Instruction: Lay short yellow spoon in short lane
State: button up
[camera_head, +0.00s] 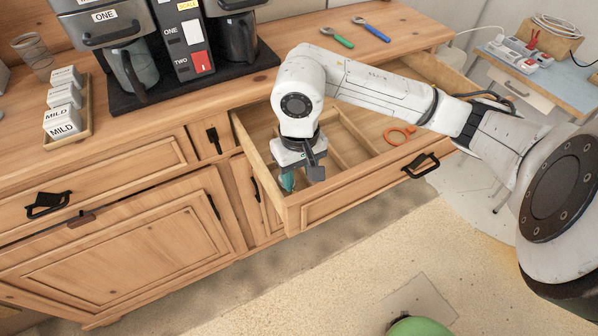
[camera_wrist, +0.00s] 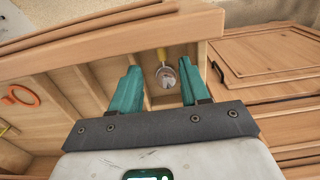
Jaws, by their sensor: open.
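The short yellow spoon (camera_wrist: 164,74), with a yellow handle and a round shiny bowl, lies in the end lane of the open drawer (camera_wrist: 110,38), its handle toward the drawer front. In the wrist view, my gripper (camera_wrist: 160,68) is open, with one teal finger on either side of the spoon and gaps between. Whether the spoon rests flat on the lane floor is hard to tell. In the head view, my gripper (camera_head: 288,182) is low inside the left end of the drawer and hides the spoon.
Wooden dividers (camera_wrist: 92,85) split the drawer. An orange-handled tool (camera_head: 399,135) lies farther right in it. A green utensil (camera_head: 337,37) and a blue one (camera_head: 371,29) lie on the dresser top. A coffee machine (camera_head: 190,40) and a jar tray (camera_head: 88,128) stand at left.

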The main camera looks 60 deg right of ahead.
jog(key=shift+r, duration=0.1)
notch_tip(320, 180, up, 11)
jog(key=b, duration=0.2)
jog(key=shift+f, duration=0.2)
jog(key=shift+r, duration=0.1)
dwell(0.6)
